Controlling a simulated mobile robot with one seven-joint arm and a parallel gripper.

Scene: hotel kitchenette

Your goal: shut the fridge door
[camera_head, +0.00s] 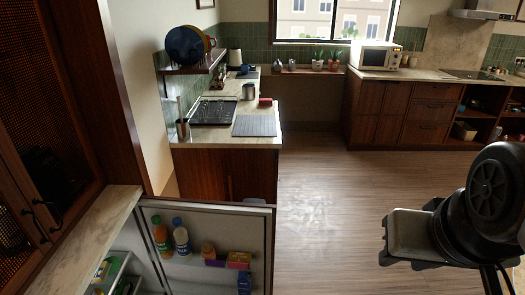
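The fridge door (263,243) stands open at the lower left of the head view, its inner side with shelves facing me. Its shelves hold bottles (181,237), an orange-brown jar and small boxes (239,260). The fridge interior (118,268) shows at the bottom left, under a marble counter, with items on a shelf. The door's lower part is cut off by the frame. At the right, a dark round arm joint and a grey block of my own arm show, apart from the door. The gripper's fingers cannot be made out.
A counter (259,143) with a sink and drying mat stands behind the door. A tall wooden cabinet (75,90) rises at the left. The wooden floor (325,205) between the door and my arm is clear. Cabinets with a microwave (376,55) stand at the back.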

